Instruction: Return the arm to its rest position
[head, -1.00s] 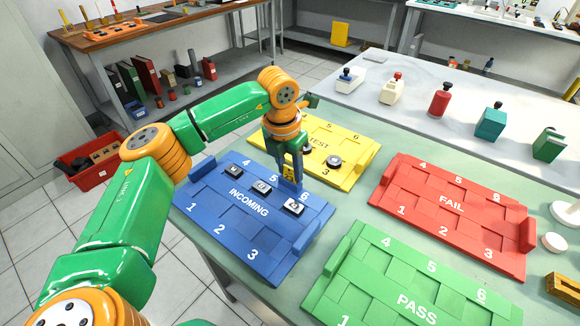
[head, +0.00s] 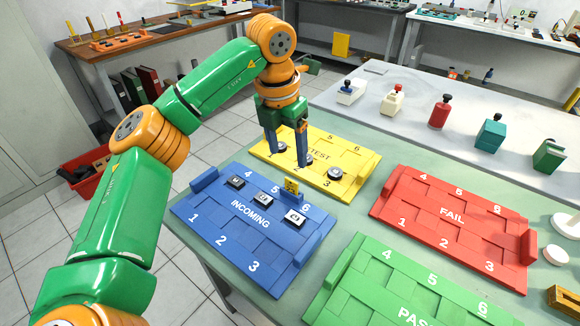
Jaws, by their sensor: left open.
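My left gripper (head: 287,160) is open and hangs fingers down in front of the yellow TEST tray (head: 358,163) in the picture. Nothing shows between its fingers. Whether the fingers touch the tray or a piece I cannot tell. The blue INCOMING tray (head: 232,255) lies nearer, with three dark pieces with pale tops on it, one (head: 295,217) toward its right side. My right gripper is not in view.
A red FAIL tray (head: 450,195) and a green PASS tray (head: 382,280) lie empty as far as they show. A red bin (head: 75,190) is on the floor at left.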

